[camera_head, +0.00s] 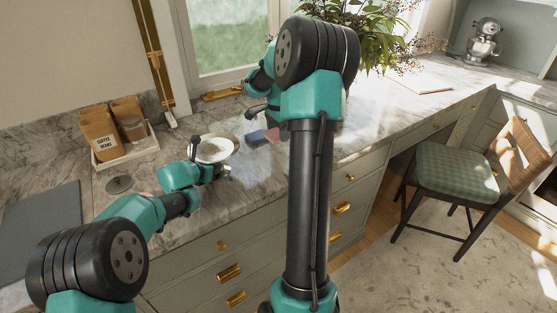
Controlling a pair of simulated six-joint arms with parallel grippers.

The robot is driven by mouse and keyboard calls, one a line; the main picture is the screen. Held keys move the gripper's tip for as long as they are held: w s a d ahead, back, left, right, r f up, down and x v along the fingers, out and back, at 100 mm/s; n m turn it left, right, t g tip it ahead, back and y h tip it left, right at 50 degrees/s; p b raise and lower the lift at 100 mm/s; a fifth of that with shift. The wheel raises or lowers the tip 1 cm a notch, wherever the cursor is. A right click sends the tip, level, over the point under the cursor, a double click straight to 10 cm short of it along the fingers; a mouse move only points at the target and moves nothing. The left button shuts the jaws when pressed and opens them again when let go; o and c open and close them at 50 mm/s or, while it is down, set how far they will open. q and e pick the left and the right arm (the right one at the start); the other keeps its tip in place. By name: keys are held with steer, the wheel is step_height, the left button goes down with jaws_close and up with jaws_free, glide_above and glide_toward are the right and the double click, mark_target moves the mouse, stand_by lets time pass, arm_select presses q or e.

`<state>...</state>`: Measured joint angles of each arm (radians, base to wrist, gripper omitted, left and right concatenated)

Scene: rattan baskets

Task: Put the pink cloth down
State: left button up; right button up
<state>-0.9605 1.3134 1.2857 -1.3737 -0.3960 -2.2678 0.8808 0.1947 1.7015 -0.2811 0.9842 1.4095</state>
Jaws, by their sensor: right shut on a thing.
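The pink cloth (272,135) shows as a small patch at the counter, partly hidden by my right arm, with a blue-grey piece (255,138) right beside it. My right gripper (256,114) is just above and behind it, largely hidden by my own arm, and is shut on the cloth; the contact itself is not clear. I cannot tell whether the cloth touches the counter. My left gripper (214,174) is low over the counter at the near edge of a white plate (215,150); its fingers are too small to read.
A white tray (131,151) with coffee bean bags (101,136) stands at the left. A plant (373,38) is behind my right arm. The marble counter (378,116) is clear to the right, with papers (421,82) farther back. A chair (455,175) stands at the right.

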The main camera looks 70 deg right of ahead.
steer(key=shift+f, duration=0.15)
steer(key=shift+f, duration=3)
steer(key=shift+f, duration=1.85)
steer(key=shift+f, duration=0.1)
steer(key=o, duration=0.8)
steer(key=shift+o, duration=0.2)
step_height(320, 180, up, 12)
steer(key=shift+w+a+r, duration=0.1)
